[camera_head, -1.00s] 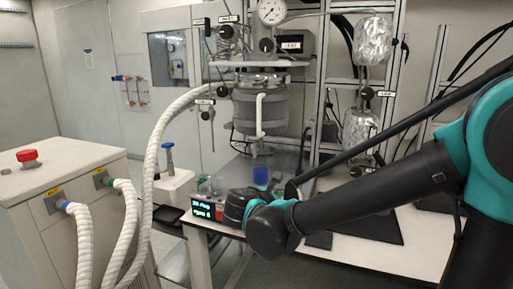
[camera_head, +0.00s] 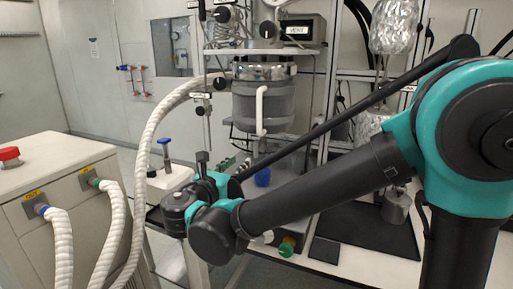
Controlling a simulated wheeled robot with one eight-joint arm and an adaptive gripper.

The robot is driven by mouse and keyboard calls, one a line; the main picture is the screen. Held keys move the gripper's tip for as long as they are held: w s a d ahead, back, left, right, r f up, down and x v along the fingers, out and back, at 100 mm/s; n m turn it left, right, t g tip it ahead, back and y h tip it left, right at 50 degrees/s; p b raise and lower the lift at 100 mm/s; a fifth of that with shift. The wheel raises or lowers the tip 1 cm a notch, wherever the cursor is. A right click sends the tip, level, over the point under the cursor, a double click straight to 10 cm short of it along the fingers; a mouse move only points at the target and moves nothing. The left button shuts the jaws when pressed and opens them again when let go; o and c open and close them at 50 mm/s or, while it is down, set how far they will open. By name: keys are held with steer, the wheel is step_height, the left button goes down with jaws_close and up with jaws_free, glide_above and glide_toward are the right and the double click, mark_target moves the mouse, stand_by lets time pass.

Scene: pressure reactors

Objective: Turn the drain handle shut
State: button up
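The reactor vessel (camera_head: 263,103) is a dark grey jacketed cylinder with a shiny metal rim, upright in its frame at the middle back. A white vertical bar (camera_head: 260,110) runs down its front. Beneath the vessel is a narrow outlet, partly hidden behind my arm, and I cannot make out the drain handle there for certain. My gripper (camera_head: 203,160) is at the far end of my arm, left of and below the vessel, apart from it. The wrist mostly hides its fingers, so I cannot tell whether they are open or hold anything.
A grey cabinet (camera_head: 60,235) with a red button (camera_head: 9,154) and hose ports stands at the left. A thick white hose (camera_head: 145,150) rises to the reactor. A blue-capped item (camera_head: 263,177) sits below the vessel. A black mat (camera_head: 365,238) lies on the bench.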

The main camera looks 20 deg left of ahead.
mark_target(254, 148)
steer(key=w, duration=0.9)
steer(key=w+d, duration=0.1)
steer(key=w, duration=0.3)
steer(key=shift+w, duration=0.4)
jaws_close()
